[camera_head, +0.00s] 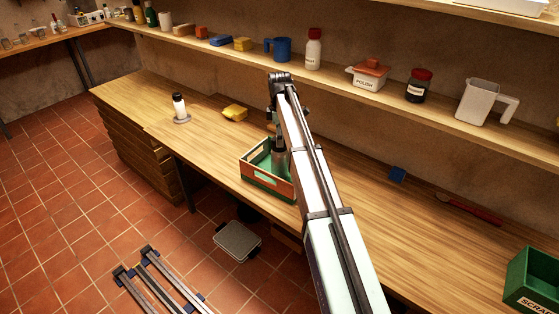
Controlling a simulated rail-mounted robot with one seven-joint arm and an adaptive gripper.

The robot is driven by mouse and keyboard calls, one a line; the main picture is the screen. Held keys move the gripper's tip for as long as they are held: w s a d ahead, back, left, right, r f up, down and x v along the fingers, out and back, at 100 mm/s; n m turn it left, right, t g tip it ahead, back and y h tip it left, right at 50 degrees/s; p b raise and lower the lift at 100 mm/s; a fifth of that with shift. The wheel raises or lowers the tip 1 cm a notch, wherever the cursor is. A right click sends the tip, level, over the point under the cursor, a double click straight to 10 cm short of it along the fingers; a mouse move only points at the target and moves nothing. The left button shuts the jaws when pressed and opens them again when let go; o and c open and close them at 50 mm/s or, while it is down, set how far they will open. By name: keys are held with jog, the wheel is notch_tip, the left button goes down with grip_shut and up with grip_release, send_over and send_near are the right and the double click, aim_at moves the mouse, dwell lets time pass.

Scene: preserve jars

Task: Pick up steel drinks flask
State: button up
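My arm reaches out over the bench and bends down at its far end. My gripper (279,158) hangs low over a green and orange open crate (268,183), mostly hidden behind my own arm. I cannot tell whether its fingers are open or shut, or whether they hold anything. No steel drinks flask can be made out for certain. A small white bottle with a dark top (179,106) stands upright on a grey disc on the bench, left of the crate and apart from my gripper. Part of the crate's inside is hidden by my arm.
A red-handled tool (474,211) and green scrap box (530,280) are at right. The wall shelf above holds a blue mug (279,49), jars and a jug. Bare bench lies left of the crate.

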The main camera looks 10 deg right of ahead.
aim_at(280, 150)
jog(key=shift+s+f+p, duration=0.1)
jog(key=shift+f+p, duration=1.15)
jog(key=shift+f, duration=1.9)
jog(key=c, duration=1.9)
